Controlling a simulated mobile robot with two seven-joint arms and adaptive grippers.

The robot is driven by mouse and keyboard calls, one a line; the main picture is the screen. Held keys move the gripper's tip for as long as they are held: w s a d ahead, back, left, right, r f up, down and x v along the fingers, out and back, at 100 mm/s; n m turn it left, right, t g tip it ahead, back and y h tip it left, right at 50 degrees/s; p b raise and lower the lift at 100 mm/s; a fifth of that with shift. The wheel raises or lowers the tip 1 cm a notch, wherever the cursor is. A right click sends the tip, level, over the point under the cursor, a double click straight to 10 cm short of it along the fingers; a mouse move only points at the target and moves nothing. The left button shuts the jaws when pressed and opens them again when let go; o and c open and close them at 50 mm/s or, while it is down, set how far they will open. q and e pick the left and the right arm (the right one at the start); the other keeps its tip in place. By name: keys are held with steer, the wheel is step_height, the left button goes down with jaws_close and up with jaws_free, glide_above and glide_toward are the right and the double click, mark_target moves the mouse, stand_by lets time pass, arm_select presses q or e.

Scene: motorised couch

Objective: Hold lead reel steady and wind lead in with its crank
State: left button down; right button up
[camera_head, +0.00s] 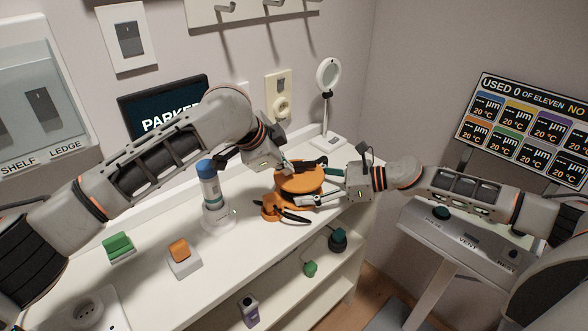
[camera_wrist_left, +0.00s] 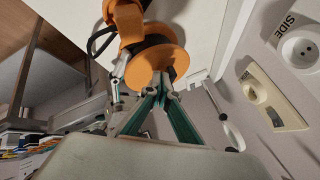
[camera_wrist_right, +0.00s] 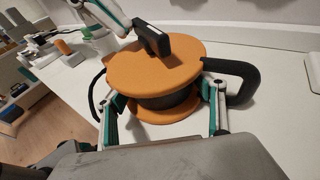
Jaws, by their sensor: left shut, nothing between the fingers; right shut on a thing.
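The lead reel (camera_head: 298,184), two orange discs around a dark drum, stands near the front right of the white ledge. My right gripper (camera_wrist_right: 162,100) has a finger on each side of its drum and is shut on it. The black crank (camera_wrist_right: 152,40) lies across the reel's top disc. A black curved handle (camera_wrist_right: 242,78) stands out at the reel's side. My left gripper (camera_wrist_left: 163,82) is shut and empty, its fingertips close to the crank; I cannot tell whether they touch. An orange piece (camera_head: 270,208) with a black part lies in front of the reel.
A blue-capped bottle (camera_head: 208,190), an orange block on a white base (camera_head: 183,263) and a green block (camera_head: 118,246) stand left on the ledge. A round-headed lamp (camera_head: 326,105) stands behind the reel. Shelves (camera_head: 300,285) lie below the front edge.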

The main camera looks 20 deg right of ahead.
arm_select(q)
steer(key=shift+w+a+m+g+h, duration=0.15)
steer(key=shift+w+m+g+h, duration=0.25)
steer(key=shift+w+m+g, duration=0.45)
steer(key=shift+w+t, duration=0.25)
steer(key=shift+w, duration=0.6)
steer(key=shift+s+d, duration=0.1)
steer(key=shift+d, duration=0.1)
